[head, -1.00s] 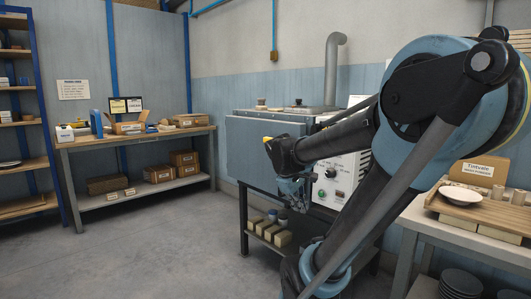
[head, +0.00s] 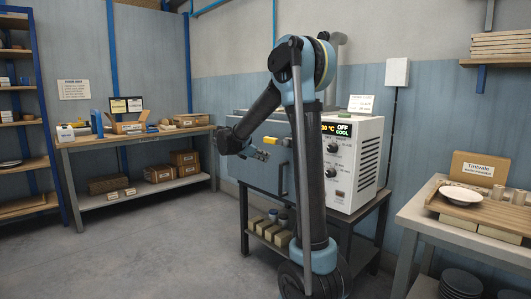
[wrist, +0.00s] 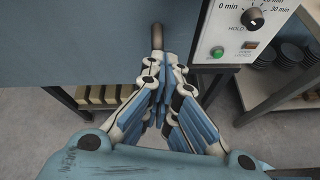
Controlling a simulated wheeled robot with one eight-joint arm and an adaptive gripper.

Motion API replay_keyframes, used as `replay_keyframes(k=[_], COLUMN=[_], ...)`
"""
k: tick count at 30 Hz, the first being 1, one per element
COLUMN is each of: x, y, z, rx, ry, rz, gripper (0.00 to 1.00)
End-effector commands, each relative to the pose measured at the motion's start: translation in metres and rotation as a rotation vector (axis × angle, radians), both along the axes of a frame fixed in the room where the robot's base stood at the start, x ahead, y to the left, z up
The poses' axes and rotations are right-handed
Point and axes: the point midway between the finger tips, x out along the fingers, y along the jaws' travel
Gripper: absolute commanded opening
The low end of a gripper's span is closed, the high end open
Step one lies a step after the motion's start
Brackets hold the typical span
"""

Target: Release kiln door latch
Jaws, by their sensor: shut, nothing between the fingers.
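The kiln (head: 355,170) has a white control panel and a wide blue-grey door (head: 243,125) that looks shut. A dark upright handle, apparently the latch (head: 283,179), is on the door near its right side, partly beside my arm. In the wrist view the handle (wrist: 157,38) stands just beyond my fingertips. My gripper (head: 264,155) is in front of the door, up and left of the handle in the head view. Its fingers (wrist: 163,72) are shut and empty, and I see no clear contact with the handle.
The kiln display reads OFF and COOL. The kiln stands on a dark table (head: 345,245) with several blocks on its lower shelf. A workbench (head: 400,222) with a plate (head: 462,194) is at right, another bench (head: 135,137) at left. The floor (head: 150,250) at left is clear.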

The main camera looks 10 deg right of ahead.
Motion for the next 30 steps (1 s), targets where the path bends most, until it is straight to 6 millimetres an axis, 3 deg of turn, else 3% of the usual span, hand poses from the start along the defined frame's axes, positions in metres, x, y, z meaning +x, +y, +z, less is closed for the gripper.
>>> replay_keyframes(k=[1,6,12,23,30], x=[0.014,0.043,0.056,0.057,0.068], y=[0.012,0.036,0.049,0.048,0.032], z=[0.000,0.002,0.002,0.002,-0.005], rx=[-0.043,-0.170,-0.232,-0.235,-0.234], ry=[0.015,0.061,0.085,0.086,0.086], rz=[0.028,0.096,0.125,0.127,0.124], gripper=[0.00,0.00,0.00,0.00,0.00])
